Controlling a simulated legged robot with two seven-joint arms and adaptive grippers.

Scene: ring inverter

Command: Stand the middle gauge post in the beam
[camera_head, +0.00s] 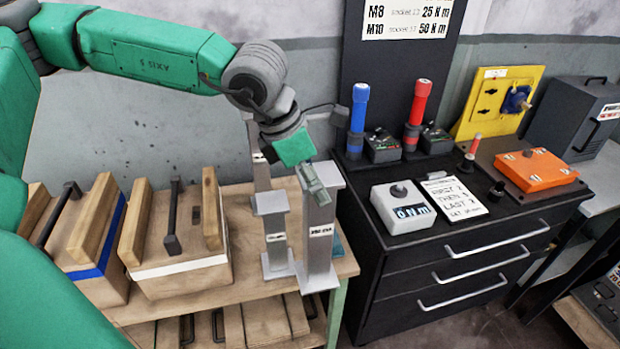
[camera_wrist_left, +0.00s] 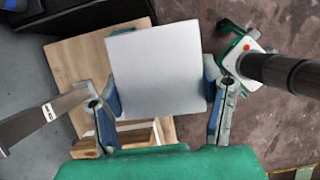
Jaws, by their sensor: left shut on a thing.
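Several grey gauge posts with square top plates stand at the right end of the wooden bench. The right one (camera_head: 319,255) is upright with a label too small to read. A shorter one (camera_head: 275,232) stands just left of it, and another (camera_head: 258,160) rises behind. My left gripper (camera_head: 313,183) is at the top of the right post. In the left wrist view the gripper (camera_wrist_left: 160,95) has its blue-padded fingers on either side of that post's square top (camera_wrist_left: 160,70). I cannot tell which post is the middle one, nor pick out the beam for sure.
Wooden blocks with handles, one with a blue band (camera_head: 97,270) and one with a white band (camera_head: 180,266), sit on the bench (camera_head: 245,300) to the left. A black drawer cabinet (camera_head: 460,270) with tools stands close on the right. A grey wall is behind.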

